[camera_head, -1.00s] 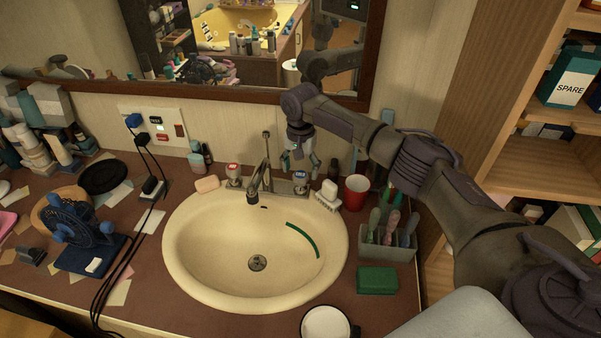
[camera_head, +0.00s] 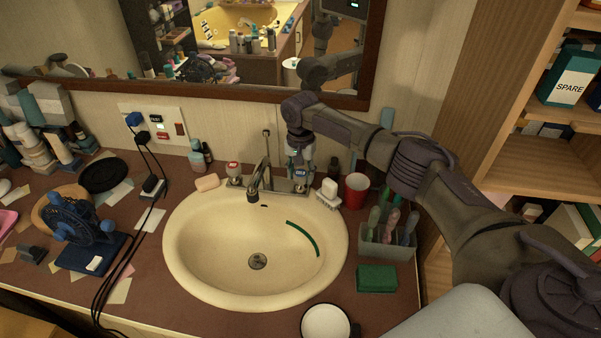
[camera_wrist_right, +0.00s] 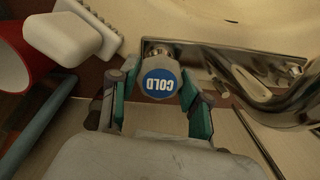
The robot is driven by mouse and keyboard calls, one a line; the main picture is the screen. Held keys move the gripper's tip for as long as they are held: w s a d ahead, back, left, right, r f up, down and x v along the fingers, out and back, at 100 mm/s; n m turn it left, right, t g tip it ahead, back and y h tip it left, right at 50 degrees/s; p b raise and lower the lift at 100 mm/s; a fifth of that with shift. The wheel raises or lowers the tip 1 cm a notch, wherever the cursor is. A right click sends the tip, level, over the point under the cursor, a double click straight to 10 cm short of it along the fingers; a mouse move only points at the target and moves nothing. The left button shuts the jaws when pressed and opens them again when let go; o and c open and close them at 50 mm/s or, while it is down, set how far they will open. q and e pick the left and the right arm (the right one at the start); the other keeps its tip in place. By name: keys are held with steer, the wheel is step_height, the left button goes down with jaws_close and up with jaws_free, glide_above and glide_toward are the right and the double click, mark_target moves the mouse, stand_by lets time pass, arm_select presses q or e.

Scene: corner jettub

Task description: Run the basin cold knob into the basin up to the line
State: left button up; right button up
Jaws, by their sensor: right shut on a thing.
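The basin (camera_head: 205,262) is a cream oval bowl set in the brown counter. A green curved line (camera_head: 302,238) marks its right inner wall, and no water shows in it. The faucet (camera_head: 259,178) stands at its back edge, with the red-capped hot knob (camera_head: 233,169) on the left. The cold knob (camera_head: 300,173) is on the right; its blue cap reading COLD fills the middle of the right wrist view (camera_wrist_right: 160,83). My right gripper (camera_head: 300,163) comes from above and is shut on the cold knob, one finger on each side. My left gripper is not in view.
A red cup (camera_head: 355,190), a white brush (camera_head: 329,194) and a holder with toothbrushes (camera_head: 388,240) stand right of the basin. A green sponge (camera_head: 377,278) and white mug (camera_head: 326,322) are nearer. A fan (camera_head: 80,225) and black cords are at left.

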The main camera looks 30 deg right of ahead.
steer(key=n+p, duration=0.2)
steer(key=n, duration=0.1)
steer(key=shift+r, duration=0.1)
steer(key=n+p, duration=0.1)
steer(key=n, duration=0.3)
steer(key=shift+p, duration=0.3)
steer(key=n, duration=0.4)
steer(key=shift+p, duration=0.4)
steer(key=n, duration=0.5)
steer(key=shift+n, duration=0.5)
steer(key=o, duration=1.2)
steer(key=shift+c, duration=0.2)
